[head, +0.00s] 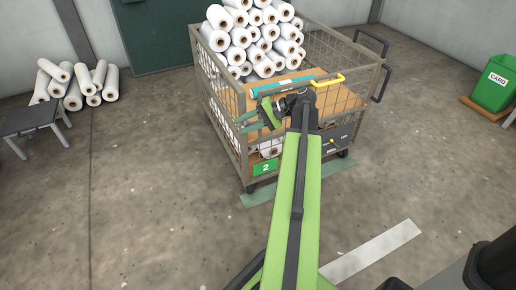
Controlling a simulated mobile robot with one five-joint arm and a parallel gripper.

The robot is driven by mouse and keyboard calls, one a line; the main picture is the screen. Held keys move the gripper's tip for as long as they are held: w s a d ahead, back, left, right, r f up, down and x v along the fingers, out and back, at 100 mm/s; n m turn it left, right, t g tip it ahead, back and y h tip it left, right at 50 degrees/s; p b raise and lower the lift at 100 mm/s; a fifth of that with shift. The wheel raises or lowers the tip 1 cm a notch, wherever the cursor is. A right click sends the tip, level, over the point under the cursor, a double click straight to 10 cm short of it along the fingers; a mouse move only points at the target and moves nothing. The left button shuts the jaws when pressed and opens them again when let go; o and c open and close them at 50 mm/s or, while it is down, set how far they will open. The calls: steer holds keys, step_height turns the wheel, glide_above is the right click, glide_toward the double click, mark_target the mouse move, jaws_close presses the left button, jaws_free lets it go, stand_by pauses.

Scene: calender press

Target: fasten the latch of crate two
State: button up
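Crate two (245,160) is a grey wire-mesh cage on castors, marked by a green label "2" (265,167) low on its front. A yellow handle (328,81) shows near the crate's front right, in line with a teal bar (283,85); I cannot tell for certain whether this is the latch. My green arm reaches up the middle and covers part of the crate's front. My gripper (258,117) is at the front left of the crate, below the teal bar. Its fingertips are small and partly overlap the crate, so their gap and any contact are unclear.
White rolls (255,38) are piled in the back of the crate. More rolls (90,85) lie by the left wall near a dark stool (37,118). A green "CARD" bin (495,85) stands at right.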

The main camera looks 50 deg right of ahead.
steer(key=s+d+f+m+t+h+b, duration=0.3)
steer(key=s+d+t+b, duration=0.4)
steer(key=s+d, duration=0.8)
steer(key=shift+m+g+y, duration=0.3)
steer(key=shift+g+y, duration=0.2)
steer(key=shift+y, duration=0.2)
steer(key=b+x, duration=0.1)
steer(key=x, duration=0.5)
steer(key=d+b+x, duration=0.1)
steer(key=x, duration=0.5)
steer(key=b+x, duration=0.1)
steer(key=x, duration=0.5)
steer(key=shift+w+d+f, duration=0.1)
steer(key=shift+w+d, duration=0.05)
steer(key=shift+w, duration=0.35)
jaws_close()
